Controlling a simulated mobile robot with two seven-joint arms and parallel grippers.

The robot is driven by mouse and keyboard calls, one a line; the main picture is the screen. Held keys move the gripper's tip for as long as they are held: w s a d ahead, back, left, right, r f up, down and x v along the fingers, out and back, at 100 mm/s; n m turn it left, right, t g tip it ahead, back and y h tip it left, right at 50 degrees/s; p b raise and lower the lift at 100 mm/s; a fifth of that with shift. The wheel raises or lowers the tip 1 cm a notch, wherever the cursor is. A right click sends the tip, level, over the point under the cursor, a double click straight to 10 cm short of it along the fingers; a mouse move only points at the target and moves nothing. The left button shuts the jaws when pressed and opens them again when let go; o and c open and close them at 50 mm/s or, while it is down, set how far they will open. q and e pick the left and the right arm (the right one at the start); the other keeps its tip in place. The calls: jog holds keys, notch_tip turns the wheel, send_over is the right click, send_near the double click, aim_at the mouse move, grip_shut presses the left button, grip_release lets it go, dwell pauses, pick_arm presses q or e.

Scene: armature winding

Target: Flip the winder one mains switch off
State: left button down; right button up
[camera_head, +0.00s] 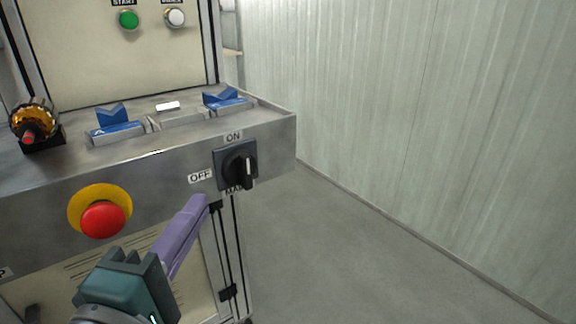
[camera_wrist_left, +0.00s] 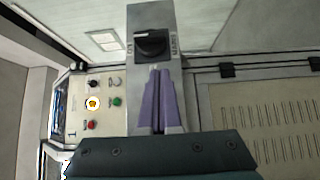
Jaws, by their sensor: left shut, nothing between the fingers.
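The mains switch (camera_head: 240,168) is a black rotary knob on a dark square plate at the right end of the metal front panel. Its handle stands upright with a white line on it, with the ON label above and the OFF label to the left. The knob also shows in the left wrist view (camera_wrist_left: 152,43), just beyond the fingertips. My left gripper (camera_head: 203,200) has purple fingers, shut and empty, pointing up toward the switch from below and left. Its fingers also show in the left wrist view (camera_wrist_left: 158,85); they look apart from the knob. My right gripper is not in view.
A red emergency button (camera_head: 102,219) on a yellow ring sits left of the switch. Blue V-shaped supports (camera_head: 115,126) and a copper-wound armature (camera_head: 33,124) are on the bench top. A green start button (camera_head: 128,19) is above. Open floor (camera_head: 330,250) lies to the right, before a pale wall.

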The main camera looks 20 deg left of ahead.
aim_at(240, 180)
pick_arm(q)
jog(key=shift+w+d, duration=0.4)
jog(key=shift+w, duration=0.25)
jog(key=shift+w+d, duration=0.4)
jog(key=shift+w, duration=0.3)
jog(key=shift+w+d, duration=0.4)
jog(key=shift+w, duration=0.25)
jog(key=shift+f, duration=0.1)
